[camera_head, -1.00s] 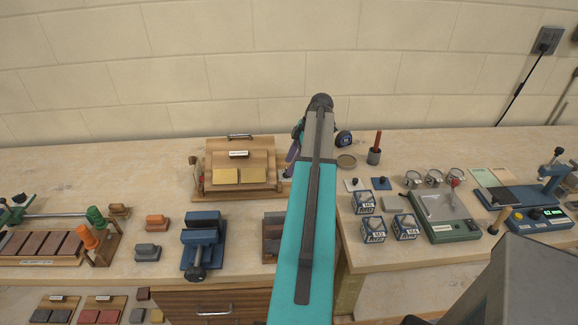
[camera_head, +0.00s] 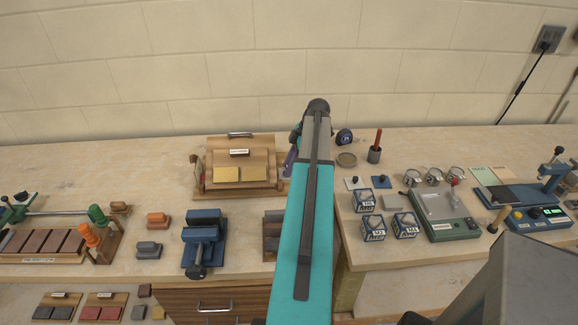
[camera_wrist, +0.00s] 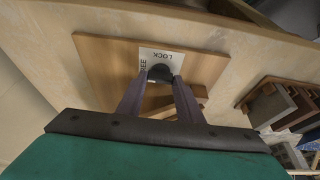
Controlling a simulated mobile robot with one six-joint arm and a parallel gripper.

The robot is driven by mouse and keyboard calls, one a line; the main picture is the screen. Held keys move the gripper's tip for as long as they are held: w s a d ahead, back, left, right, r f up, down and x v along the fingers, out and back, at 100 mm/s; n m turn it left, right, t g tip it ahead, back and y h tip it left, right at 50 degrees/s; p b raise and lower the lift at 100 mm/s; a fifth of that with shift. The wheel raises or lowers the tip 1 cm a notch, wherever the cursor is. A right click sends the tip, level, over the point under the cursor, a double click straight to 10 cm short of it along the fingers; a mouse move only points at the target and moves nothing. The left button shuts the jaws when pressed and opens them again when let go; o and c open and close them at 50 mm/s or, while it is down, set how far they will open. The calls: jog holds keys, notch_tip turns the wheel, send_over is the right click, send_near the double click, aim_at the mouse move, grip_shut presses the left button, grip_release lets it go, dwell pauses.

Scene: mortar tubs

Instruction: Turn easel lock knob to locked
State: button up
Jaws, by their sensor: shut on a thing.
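The wooden easel (camera_head: 240,150) stands at the back of the left bench with two yellow pieces on its ledge. In the wrist view its wooden side panel (camera_wrist: 100,52) carries a white label (camera_wrist: 162,58) with "LOCK" and a partly hidden word ending in "EE". The dark lock knob (camera_wrist: 160,73) sits at the label. My gripper (camera_wrist: 162,80) is shut on the knob, one finger on each side. The knob's pointing direction is hidden by the fingers. In the head view my arm covers most of the gripper (camera_head: 291,158) at the easel's right side.
A blue vise-like block (camera_head: 203,240) and small coloured blocks (camera_head: 158,220) stand in front of the easel. A tape measure (camera_head: 344,137) and a round tin (camera_head: 346,160) lie right of my arm. Boxes (camera_head: 373,228) and gauges stand on the right bench.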

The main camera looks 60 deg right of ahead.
jog(key=shift+s+a+m+b, duration=0.1)
jog(key=shift+a+m+b, duration=0.05)
jog(key=shift+m+b, duration=0.25)
jog(key=m, duration=0.1)
jog(key=m+h+b, duration=0.1)
jog(key=shift+a+f+m+t, duration=0.15)
jog(key=shift+m+t, duration=0.15)
jog(key=shift+m, duration=0.1)
jog(key=m+h+b, duration=0.1)
jog(key=m+b, duration=0.1)
jog(key=m, duration=0.2)
jog(key=shift+s+a+h, duration=0.1)
jog(key=shift+h, duration=0.3)
jog(key=m, duration=0.2)
jog(key=m+h, duration=0.1)
jog(key=m, duration=0.2)
jog(key=shift+a+h, duration=0.1)
jog(key=shift+h, duration=0.2)
jog(key=shift+w+m+g+h, duration=0.1)
jog(key=shift+m+g+h, duration=0.3)
jog(key=shift+m, duration=0.9)
jog(key=shift+w+m+g+h, duration=0.1)
jog(key=shift+m+g+h, duration=0.3)
jog(key=shift+m, duration=0.9)
jog(key=shift+r, duration=0.2)
jog(key=o, duration=1.1)
